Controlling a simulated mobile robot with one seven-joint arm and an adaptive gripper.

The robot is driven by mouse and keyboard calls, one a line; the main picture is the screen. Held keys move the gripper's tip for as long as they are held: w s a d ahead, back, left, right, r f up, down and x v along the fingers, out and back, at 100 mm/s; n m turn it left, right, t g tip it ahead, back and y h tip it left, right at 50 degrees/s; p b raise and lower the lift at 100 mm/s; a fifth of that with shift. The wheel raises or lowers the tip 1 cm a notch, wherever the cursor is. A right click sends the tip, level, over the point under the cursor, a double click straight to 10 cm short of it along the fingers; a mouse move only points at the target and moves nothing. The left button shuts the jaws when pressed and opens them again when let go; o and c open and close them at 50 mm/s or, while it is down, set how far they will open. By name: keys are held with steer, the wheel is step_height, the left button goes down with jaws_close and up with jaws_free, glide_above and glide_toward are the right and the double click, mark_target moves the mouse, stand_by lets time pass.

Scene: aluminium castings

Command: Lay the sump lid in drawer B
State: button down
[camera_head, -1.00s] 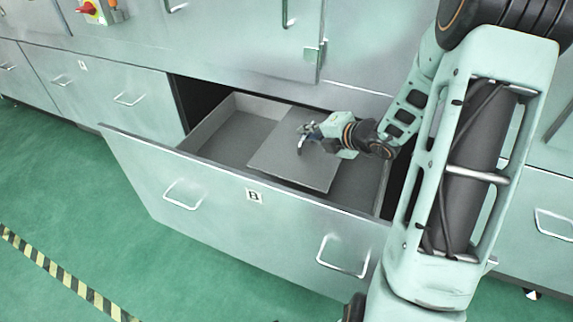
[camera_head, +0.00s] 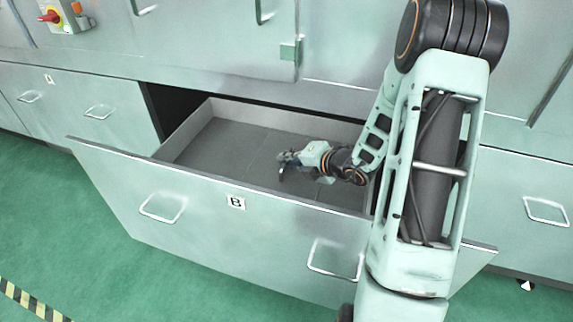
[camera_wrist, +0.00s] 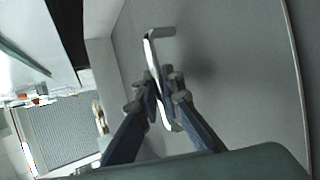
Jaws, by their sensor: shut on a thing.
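The sump lid (camera_head: 262,160) is a flat dark grey plate with a silver bar handle (camera_wrist: 152,62). It is low inside drawer B (camera_head: 205,208), close to the floor; whether it touches the floor I cannot tell. Its outline is faint against the similar grey floor, and the front panel hides its near edge. My gripper (camera_head: 285,163) is inside the drawer above the lid. In the wrist view my gripper (camera_wrist: 160,95) has its two fingers shut on the handle, with the grey plate behind.
Drawer B is pulled well out, with bare floor (camera_head: 212,143) on its left side. Drawer A (camera_head: 70,95) is shut to the left. A cabinet front (camera_head: 210,50) rises behind, with a red switch (camera_head: 50,16). Green floor lies in front.

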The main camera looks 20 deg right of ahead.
steer(key=shift+w+f, duration=0.1)
steer(key=shift+f, duration=0.05)
steer(key=shift+f, duration=0.15)
steer(key=c, duration=2.1)
jaws_free()
steer(key=shift+s+d+r, duration=0.2)
steer(key=shift+s+r, duration=0.1)
steer(key=p+v, duration=0.4)
steer(key=v, duration=0.6)
steer(key=shift+s+r, duration=0.2)
steer(key=shift+s, duration=0.05)
steer(key=shift+s+d+r, duration=0.15)
steer(key=shift+s+d, duration=0.05)
steer(key=shift+s, duration=0.15)
